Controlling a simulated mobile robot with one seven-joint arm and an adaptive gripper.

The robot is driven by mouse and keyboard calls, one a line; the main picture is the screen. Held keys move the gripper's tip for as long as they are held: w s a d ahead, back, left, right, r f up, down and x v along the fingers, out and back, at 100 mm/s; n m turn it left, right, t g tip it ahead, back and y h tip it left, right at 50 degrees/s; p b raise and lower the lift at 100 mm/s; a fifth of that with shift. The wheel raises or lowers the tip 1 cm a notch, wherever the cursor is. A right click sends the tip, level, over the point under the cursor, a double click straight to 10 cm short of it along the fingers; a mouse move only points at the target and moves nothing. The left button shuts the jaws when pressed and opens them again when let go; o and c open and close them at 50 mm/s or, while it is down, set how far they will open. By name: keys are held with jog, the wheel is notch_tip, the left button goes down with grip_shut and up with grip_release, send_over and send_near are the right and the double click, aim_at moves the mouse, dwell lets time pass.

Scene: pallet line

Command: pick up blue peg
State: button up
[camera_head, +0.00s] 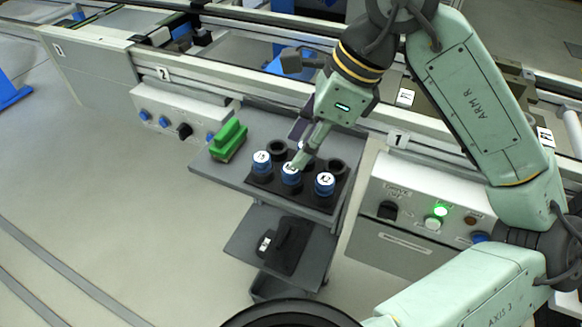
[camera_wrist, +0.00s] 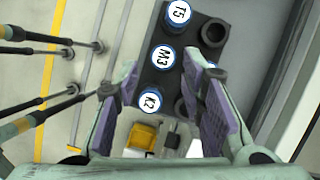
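Three blue pegs with white labelled tops stand upright in the front row of a black holder (camera_head: 307,198). They are the left peg (camera_head: 262,161), the middle peg (camera_head: 290,175) and the right peg (camera_head: 325,185). In the wrist view their tops read T5 (camera_wrist: 179,13), M3 (camera_wrist: 163,57) and K2 (camera_wrist: 150,101). My gripper (camera_head: 298,165) points down over the middle peg and partly covers it in the head view. In the wrist view my gripper (camera_wrist: 159,62) is open, its purple-padded fingers on either side of M3 and K2. I see no clear contact with a peg.
A green block (camera_head: 228,141) lies on the grey cart top (camera_head: 212,171) left of the holder. A black item (camera_head: 288,246) lies on the lower shelf. The conveyor rail and a control box (camera_head: 410,207) stand close behind and right.

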aim_at(291, 177)
jog(key=shift+d+p+x, duration=0.15)
jog(key=shift+p+x, duration=0.2)
jog(key=shift+x, duration=0.65)
jog(key=shift+d+p+x, duration=0.15)
jog(key=shift+p+x, duration=0.25)
jog(key=shift+x, duration=0.6)
jog(key=shift+d+p+x, duration=0.2)
jog(key=shift+p+x, duration=0.15)
jog(key=shift+x, duration=0.7)
jog(key=shift+w+f, duration=0.15)
jog(key=shift+f, duration=0.05)
jog(key=shift+c, duration=0.2)
grip_shut()
